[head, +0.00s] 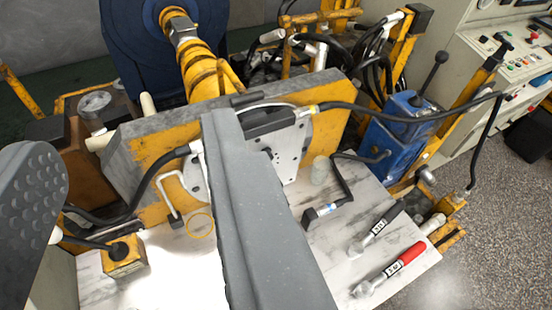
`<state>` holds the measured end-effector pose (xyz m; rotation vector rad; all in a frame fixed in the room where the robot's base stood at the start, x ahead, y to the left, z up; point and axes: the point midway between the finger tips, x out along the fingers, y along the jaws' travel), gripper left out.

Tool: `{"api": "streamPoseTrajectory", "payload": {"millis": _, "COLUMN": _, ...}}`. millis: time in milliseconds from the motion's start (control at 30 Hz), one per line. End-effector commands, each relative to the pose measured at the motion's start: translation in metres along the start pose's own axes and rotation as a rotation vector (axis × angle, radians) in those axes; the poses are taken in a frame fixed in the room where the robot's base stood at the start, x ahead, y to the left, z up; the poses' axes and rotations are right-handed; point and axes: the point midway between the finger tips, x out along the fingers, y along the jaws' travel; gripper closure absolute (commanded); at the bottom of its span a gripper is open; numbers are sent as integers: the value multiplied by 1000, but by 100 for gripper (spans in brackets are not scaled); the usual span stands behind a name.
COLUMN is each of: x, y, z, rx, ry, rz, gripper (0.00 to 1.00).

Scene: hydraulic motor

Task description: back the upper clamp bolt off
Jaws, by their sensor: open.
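My gripper (135,140) is in the foreground with its two grey fingers wide apart and nothing between them. The left finger has a bumpy pad; the right finger crosses the middle of the view. Behind it stands a grey and yellow upright block with a pale round flange plate (290,155). A black clamp-like bar (272,123) crosses the upper part of the plate. Small dark bolt-like details show on the plate, but I cannot tell which is the upper clamp bolt. The right finger hides the plate's left part.
Two labelled wrenches, black-handled (378,228) and red-handled (392,272), lie on the marbled bench (325,268). A bent black-handled tool (342,185) lies near a clear cylinder (319,170). Black hoses run to both sides. A blue pump (397,135) stands right; a yellow box (122,256) stands left.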

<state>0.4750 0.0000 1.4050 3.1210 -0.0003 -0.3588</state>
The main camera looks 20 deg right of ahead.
Motion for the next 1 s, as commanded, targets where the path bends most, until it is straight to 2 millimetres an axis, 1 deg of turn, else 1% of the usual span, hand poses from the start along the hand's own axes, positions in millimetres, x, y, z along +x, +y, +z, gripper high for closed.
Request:
{"api": "streamPoseTrajectory", "payload": {"millis": 67, "x": 3, "y": 2, "z": -2, "rx": 1, "ry": 1, "rz": 9, "gripper": 59}}
{"api": "streamPoseTrajectory", "payload": {"millis": 167, "x": 19, "y": 14, "z": -7, "rx": 2, "ry": 12, "rz": 50, "gripper": 59}}
{"api": "streamPoseTrajectory", "payload": {"millis": 267, "x": 50, "y": 36, "z": -13, "rx": 0, "ry": 29, "rz": 129, "gripper": 59}}
{"api": "streamPoseTrajectory", "payload": {"millis": 433, "x": 117, "y": 93, "z": -21, "rx": -22, "ry": 89, "rz": 264, "gripper": 59}}
{"api": "streamPoseTrajectory", "payload": {"millis": 500, "x": 145, "y": 115, "z": -19, "rx": -39, "ry": 110, "rz": 297, "gripper": 59}}
{"api": "streamPoseTrajectory", "payload": {"millis": 567, "x": 168, "y": 133, "z": -14, "rx": -52, "ry": 124, "rz": 312, "gripper": 59}}
{"api": "streamPoseTrajectory", "payload": {"millis": 600, "x": 183, "y": 145, "z": -10, "rx": -60, "ry": 130, "rz": 318, "gripper": 59}}
{"api": "streamPoseTrajectory", "payload": {"millis": 633, "x": 194, "y": 152, "z": -7, "rx": -69, "ry": 137, "rz": 317, "gripper": 59}}
{"api": "streamPoseTrajectory", "payload": {"millis": 700, "x": 220, "y": 170, "z": 7, "rx": -79, "ry": 142, "rz": 308, "gripper": 59}}
{"api": "streamPoseTrajectory", "payload": {"millis": 767, "x": 240, "y": 184, "z": 21, "rx": -86, "ry": 140, "rz": 289, "gripper": 59}}
{"api": "streamPoseTrajectory", "payload": {"millis": 800, "x": 253, "y": 193, "z": 33, "rx": -87, "ry": 134, "rz": 274, "gripper": 59}}
{"api": "streamPoseTrajectory", "payload": {"millis": 867, "x": 271, "y": 205, "z": 52, "rx": -82, "ry": 124, "rz": 243, "gripper": 59}}
{"api": "streamPoseTrajectory", "payload": {"millis": 900, "x": 283, "y": 212, "z": 68, "rx": -76, "ry": 114, "rz": 215, "gripper": 59}}
{"api": "streamPoseTrajectory", "payload": {"millis": 967, "x": 298, "y": 222, "z": 92, "rx": -59, "ry": 96, "rz": 173, "gripper": 59}}
{"api": "streamPoseTrajectory", "payload": {"millis": 1000, "x": 307, "y": 228, "z": 112, "rx": -42, "ry": 77, "rz": 143, "gripper": 59}}
